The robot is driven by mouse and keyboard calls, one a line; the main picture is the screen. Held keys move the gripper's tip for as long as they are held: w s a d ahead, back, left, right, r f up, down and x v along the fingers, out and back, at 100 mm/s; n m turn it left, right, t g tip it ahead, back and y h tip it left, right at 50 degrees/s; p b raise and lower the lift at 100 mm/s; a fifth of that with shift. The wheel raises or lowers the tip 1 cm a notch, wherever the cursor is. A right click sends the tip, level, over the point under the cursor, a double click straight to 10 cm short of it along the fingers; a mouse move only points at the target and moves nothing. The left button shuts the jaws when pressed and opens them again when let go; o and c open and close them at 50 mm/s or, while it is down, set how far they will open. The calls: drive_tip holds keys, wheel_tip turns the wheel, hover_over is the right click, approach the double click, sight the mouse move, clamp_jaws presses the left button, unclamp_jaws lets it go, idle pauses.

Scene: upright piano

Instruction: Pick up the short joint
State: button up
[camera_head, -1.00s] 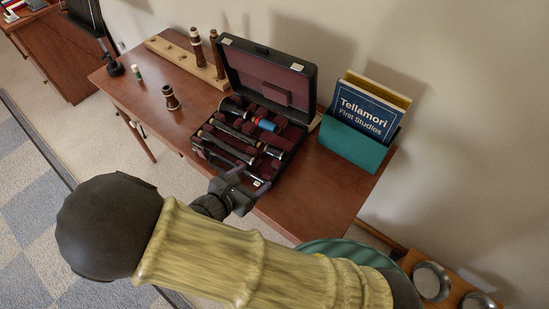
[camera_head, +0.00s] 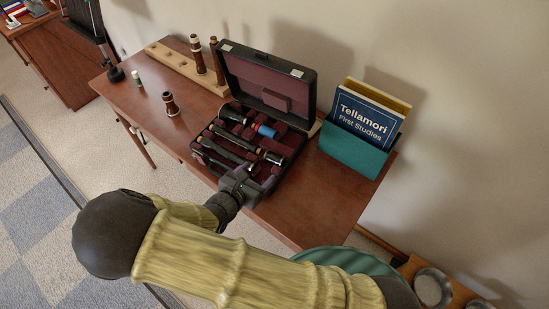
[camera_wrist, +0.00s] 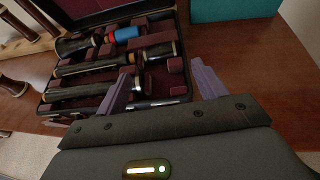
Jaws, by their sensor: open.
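The open case (camera_head: 258,194) lies on the desk and holds several dark joints with pale metal rings. The nearer joint (camera_head: 222,151) looks shorter than the middle joint (camera_head: 238,138), but I cannot be sure which is the short joint. In the wrist view the nearer joint (camera_wrist: 80,91) lies left of my fingers, its right end partly behind the left finger. The middle joint (camera_wrist: 95,66) lies beyond it. My gripper (camera_head: 241,184) is over the case's front edge, open; no object shows held between its fingers (camera_wrist: 162,72).
The raised lid (camera_head: 262,80) stands behind the case. A teal holder (camera_head: 352,149) with books is to the right. A wooden peg stand (camera_head: 178,61) with upright brown pieces is at the back left.

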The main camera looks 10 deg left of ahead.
approach(274, 156)
drive_tip(key=x, duration=0.2)
drive_tip(key=shift+w+d+f, duration=0.2)
drive_tip(key=shift+d, duration=0.1)
drive_tip(key=p+x, duration=0.1)
drive_tip(key=x, duration=0.4)
drive_tip(key=shift+w+a, duration=0.15)
drive_tip(key=shift+w, duration=0.1)
drive_tip(key=shift+c, duration=0.4)
drive_tip(key=c, duration=0.7)
